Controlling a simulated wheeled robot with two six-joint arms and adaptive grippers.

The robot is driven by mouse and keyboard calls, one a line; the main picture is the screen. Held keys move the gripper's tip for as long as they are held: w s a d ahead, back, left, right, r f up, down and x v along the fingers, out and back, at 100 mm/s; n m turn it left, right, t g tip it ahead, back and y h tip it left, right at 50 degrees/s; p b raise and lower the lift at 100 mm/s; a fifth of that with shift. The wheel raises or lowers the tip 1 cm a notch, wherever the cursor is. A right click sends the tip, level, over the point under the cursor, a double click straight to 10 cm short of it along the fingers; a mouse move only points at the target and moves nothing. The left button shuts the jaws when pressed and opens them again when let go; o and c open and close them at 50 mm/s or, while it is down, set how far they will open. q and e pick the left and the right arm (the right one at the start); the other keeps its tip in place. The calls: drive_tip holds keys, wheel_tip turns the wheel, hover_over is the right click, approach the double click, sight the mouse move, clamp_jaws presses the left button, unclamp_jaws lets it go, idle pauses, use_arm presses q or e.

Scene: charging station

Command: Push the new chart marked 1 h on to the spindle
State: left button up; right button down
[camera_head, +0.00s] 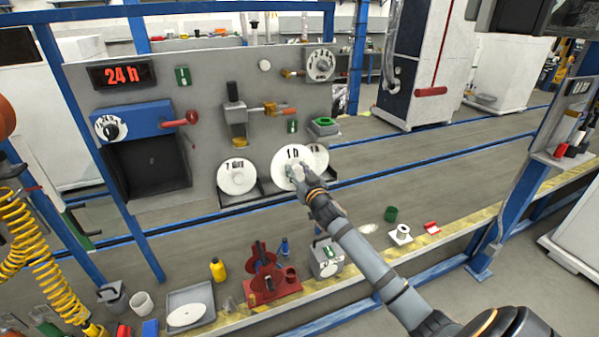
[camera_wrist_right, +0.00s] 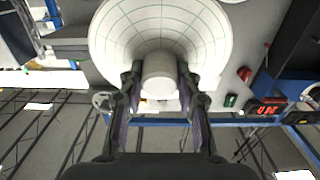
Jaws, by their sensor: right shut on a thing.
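The white round chart (camera_head: 287,160), with a mark that reads like "1 h" or "1 D", stands at the lower right of the grey panel. My right gripper (camera_head: 297,172) is at its lower middle. In the right wrist view the chart's pale gridded face (camera_wrist_right: 112,32) fills the top, and the fingers of my right gripper (camera_wrist_right: 160,88) are shut on its white hub (camera_wrist_right: 159,75). I cannot make out the spindle clearly. A blue unit (camera_head: 140,120) at the panel's left carries a small white dial (camera_head: 103,121) with a black knob. My left gripper is out of view.
Another white chart (camera_head: 237,177) stands left in a dark holder, and one (camera_head: 319,157) is partly hidden behind the held chart. A red handle (camera_head: 187,118) sticks out beside the blue unit, above a dark open box (camera_head: 150,168). An orange-handled brass fitting (camera_head: 273,109) juts from the panel.

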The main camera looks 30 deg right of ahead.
sight(293, 152)
drive_tip(key=shift+s, duration=0.15)
drive_tip(key=shift+f, duration=0.3)
drive_tip(key=shift+w+d+r+p, duration=0.1)
drive_tip(key=shift+w+r+p, duration=0.25)
drive_tip(key=shift+p, duration=0.1)
drive_tip(key=shift+s+r, duration=0.2)
drive_tip(key=shift+r, duration=0.1)
drive_tip(key=shift+s+r+p, duration=0.2)
drive_tip(key=shift+r+p, duration=0.1)
drive_tip(key=shift+p, duration=0.05)
drive_tip(key=shift+s+r+p, duration=0.25)
drive_tip(key=shift+r+p, duration=0.25)
drive_tip(key=shift+r, duration=0.15)
drive_tip(key=shift+s+r+p, duration=0.25)
drive_tip(key=shift+r+p, duration=0.2)
drive_tip(key=shift+r, duration=0.2)
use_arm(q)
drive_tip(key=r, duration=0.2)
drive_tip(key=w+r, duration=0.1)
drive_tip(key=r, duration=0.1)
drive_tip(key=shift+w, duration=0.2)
use_arm(e)
drive_tip(key=shift+s+a+r, duration=0.15)
drive_tip(key=shift+a+r, duration=0.05)
